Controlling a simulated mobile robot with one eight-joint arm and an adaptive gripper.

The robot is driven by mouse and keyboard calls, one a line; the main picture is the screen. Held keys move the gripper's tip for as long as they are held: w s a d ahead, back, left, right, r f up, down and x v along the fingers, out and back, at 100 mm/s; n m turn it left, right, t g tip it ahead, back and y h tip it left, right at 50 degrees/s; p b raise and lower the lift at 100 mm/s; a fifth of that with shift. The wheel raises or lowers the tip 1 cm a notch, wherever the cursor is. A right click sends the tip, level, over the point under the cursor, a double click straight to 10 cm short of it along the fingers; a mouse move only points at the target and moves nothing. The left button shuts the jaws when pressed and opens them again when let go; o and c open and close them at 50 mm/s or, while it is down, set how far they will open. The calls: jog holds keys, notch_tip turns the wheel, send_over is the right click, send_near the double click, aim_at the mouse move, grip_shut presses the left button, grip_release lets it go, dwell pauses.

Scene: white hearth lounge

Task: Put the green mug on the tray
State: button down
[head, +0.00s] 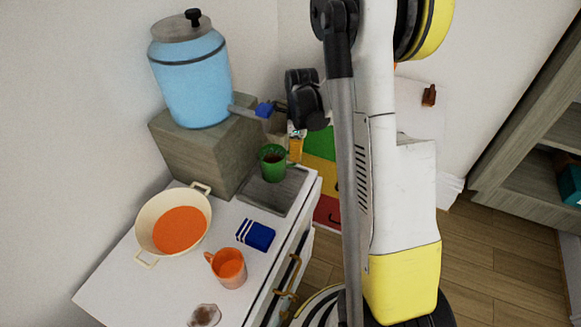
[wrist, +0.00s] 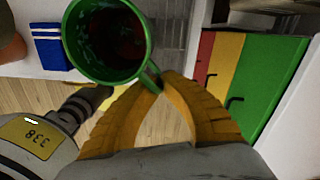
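My gripper (head: 296,146) is shut on the handle, to the right of the mug. Floor shows past the mug in the wrist view, so it seems held up near the counter's front edge. I cannot tell its exact height over the tray. Part of the tray is hidden behind the mug.
A blue dispenser (head: 192,82) stands on a grey-brown block (head: 205,150) behind the tray. A blue packet (head: 256,235), an orange mug (head: 228,270) and a cream pan (head: 146,226) are on the white counter (head: 185,277). A coloured cabinet (wrist: 225,75) stands to the right.

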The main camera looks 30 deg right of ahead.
jog(key=f, duration=0.1)
jog(key=w+f+b, duration=0.1)
jog(key=f, duration=0.1)
jog(key=f+b, duration=0.1)
jog(key=f, duration=0.1)
jog(key=shift+w+a, duration=0.25)
jog(key=shift+a, duration=0.05)
jog(key=shift+r, duration=0.1)
jog(key=c, duration=2.1)
grip_release()
jog(key=shift+f, duration=0.2)
jog(key=o, duration=0.5)
jog(key=shift+r, duration=0.1)
jog(key=r+p, duration=0.1)
jog(key=r, duration=0.3)
jog(key=r+p, duration=0.1)
jog(key=r, duration=0.3)
jog(key=r+p, duration=0.2)
jog(key=r, duration=0.2)
jog(key=shift+s+d+r, duration=0.1)
jog(key=shift+d, duration=0.2)
